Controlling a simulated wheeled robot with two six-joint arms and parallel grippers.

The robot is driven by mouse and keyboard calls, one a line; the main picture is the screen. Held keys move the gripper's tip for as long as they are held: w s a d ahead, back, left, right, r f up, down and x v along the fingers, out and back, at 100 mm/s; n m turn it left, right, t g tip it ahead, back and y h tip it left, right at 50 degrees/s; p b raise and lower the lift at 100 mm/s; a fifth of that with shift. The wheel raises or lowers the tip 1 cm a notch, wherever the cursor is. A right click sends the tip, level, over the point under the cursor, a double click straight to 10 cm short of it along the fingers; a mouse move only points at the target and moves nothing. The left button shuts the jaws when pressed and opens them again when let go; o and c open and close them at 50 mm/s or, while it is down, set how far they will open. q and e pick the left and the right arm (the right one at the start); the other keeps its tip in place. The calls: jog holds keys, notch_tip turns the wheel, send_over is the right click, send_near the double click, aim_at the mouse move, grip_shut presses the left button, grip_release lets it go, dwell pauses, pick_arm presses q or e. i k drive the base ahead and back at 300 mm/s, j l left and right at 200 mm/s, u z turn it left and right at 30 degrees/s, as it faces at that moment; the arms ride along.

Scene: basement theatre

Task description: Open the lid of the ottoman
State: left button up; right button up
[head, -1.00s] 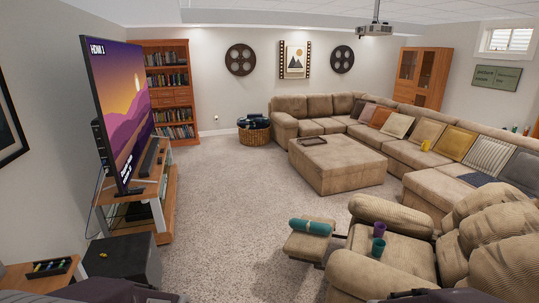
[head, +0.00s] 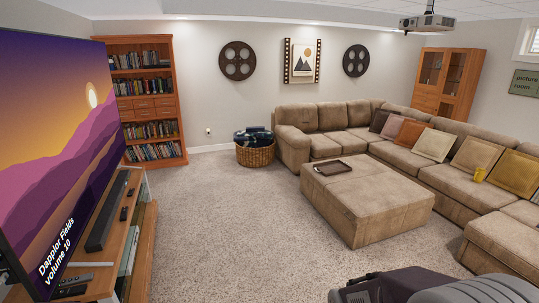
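The ottoman (head: 365,200) is a large tan corduroy block right of the middle in the head view, in front of the sectional sofa. Its top is flat and its lid looks closed. A dark brown tray (head: 342,168) lies on the far left part of its top. A dark grey part of my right arm shows at the bottom right, well short of the ottoman. Its gripper fingers cannot be made out. My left gripper is not in view.
The sectional sofa (head: 440,180) wraps behind and right of the ottoman. A television (head: 60,140) on a wooden stand (head: 150,225) is close on the left. A wicker basket (head: 255,155) stands at the back. The carpet (head: 250,240) between stand and ottoman is clear.

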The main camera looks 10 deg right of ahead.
aim_at(364, 201)
jog(key=i+z, duration=0.15)
jog(key=i, duration=0.35)
jog(key=i+z, duration=0.15)
jog(key=i, duration=0.35)
jog(key=i+z, duration=0.15)
jog(key=i, duration=0.4)
jog(key=i+j+z, duration=0.15)
jog(key=i, duration=0.35)
jog(key=i+j+z, duration=0.15)
jog(key=i, duration=0.35)
jog(key=i+l+z, duration=0.35)
jog(key=i, duration=0.4)
jog(key=i+z, duration=0.35)
jog(key=i, duration=0.45)
jog(key=i+l, duration=0.1)
jog(key=i, duration=0.25)
